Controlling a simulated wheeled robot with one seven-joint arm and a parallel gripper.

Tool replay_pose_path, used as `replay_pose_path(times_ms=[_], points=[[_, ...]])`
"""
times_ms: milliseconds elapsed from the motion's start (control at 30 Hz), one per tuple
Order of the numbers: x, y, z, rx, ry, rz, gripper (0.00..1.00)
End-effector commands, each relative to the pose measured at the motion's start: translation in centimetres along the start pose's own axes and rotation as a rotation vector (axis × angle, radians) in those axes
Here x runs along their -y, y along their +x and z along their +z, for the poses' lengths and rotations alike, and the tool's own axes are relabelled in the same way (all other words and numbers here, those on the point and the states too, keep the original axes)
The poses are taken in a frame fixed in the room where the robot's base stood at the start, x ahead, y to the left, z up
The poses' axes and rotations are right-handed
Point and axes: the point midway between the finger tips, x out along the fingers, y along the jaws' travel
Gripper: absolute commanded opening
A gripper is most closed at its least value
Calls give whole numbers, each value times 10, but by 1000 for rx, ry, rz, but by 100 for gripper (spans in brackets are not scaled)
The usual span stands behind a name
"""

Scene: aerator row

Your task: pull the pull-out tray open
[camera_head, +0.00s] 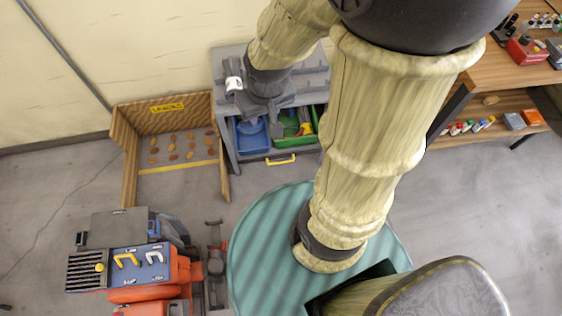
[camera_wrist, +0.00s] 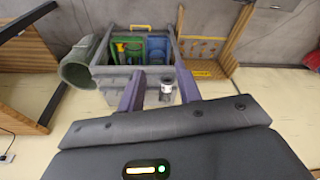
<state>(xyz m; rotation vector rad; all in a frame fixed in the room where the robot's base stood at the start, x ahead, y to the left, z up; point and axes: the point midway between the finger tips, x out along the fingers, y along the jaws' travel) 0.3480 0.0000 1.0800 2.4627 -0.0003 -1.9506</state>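The pull-out tray (camera_head: 297,154) is at the front of a grey cabinet (camera_head: 228,62) and has a yellow bar handle (camera_head: 281,160) on its front edge. A blue bin (camera_head: 252,138) and a green bin (camera_head: 311,121) holding small items show between the cabinet top and the handle. The handle also shows at the far side in the wrist view (camera_wrist: 140,27). My gripper (camera_wrist: 161,84) is open, its two fingers apart, and touches no part of the handle. In the head view it is over the cabinet top, behind the handle, partly hidden by my arm.
A white-and-dark cylinder (camera_head: 233,84) stands on the cabinet top near my gripper. A wooden-walled pen (camera_head: 128,150) with brown pieces is left. An orange machine (camera_head: 150,270) is at lower left, a wooden bench (camera_head: 500,70) at right. Floor before the tray is clear.

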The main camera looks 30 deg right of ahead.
Motion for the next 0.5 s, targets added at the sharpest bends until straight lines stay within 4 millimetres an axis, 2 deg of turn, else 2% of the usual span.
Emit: replay_pose_path(times_ms=[167,267,367,500], points=[[0,4,0,4,-1,1,34],[0,18,0,23,-3,6,34],[2,47,1,62,-10,19,34],[0,104,2,143,-21,60,34]])
